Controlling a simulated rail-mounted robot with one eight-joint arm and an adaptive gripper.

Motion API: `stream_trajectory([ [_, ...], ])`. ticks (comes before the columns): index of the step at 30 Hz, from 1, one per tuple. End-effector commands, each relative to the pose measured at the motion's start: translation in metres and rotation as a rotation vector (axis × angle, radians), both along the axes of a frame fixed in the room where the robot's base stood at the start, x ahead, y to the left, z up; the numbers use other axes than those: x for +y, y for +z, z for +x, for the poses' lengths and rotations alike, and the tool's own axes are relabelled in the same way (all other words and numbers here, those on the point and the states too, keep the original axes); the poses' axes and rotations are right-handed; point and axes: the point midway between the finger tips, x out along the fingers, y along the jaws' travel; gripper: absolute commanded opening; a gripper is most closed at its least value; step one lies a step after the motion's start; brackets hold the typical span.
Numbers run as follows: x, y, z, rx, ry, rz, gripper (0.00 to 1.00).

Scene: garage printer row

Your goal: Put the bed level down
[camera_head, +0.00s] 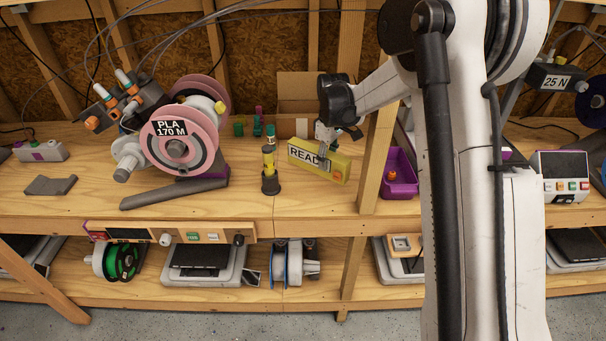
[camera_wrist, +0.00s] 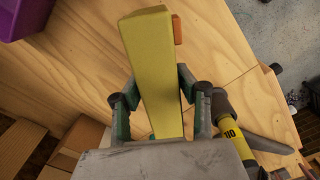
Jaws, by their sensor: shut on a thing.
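The bed level is a yellow bar (camera_head: 338,168) with a pale label reading "READ", partly covered by my gripper. It sits low over the upper bench, slanting down to the right in the head view. I cannot tell whether its underside touches the wood. My gripper (camera_head: 325,140) is closed on it from above. In the wrist view the yellow bar (camera_wrist: 150,60) runs between the two green-and-black fingers (camera_wrist: 158,112), with a small orange piece at its side. The lower end is hidden behind my gripper's body.
A dark holder with a yellow tool (camera_head: 269,170) stands close left of the bar. A wooden post (camera_head: 376,150) and purple bin (camera_head: 402,178) are to the right. A cardboard box (camera_head: 300,95) is behind. A pink spool (camera_head: 178,142) is further left. Bare bench lies in front.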

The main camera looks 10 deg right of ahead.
Motion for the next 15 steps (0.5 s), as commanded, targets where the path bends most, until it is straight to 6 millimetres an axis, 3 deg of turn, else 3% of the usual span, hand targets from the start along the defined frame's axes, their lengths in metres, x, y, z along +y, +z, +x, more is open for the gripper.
stream_trajectory([
  [6,-0.002,0.021,0.051,-0.002,0.315,-0.001,0.0],
  [15,-0.003,0.044,0.084,-0.001,0.594,-0.002,0.0],
])
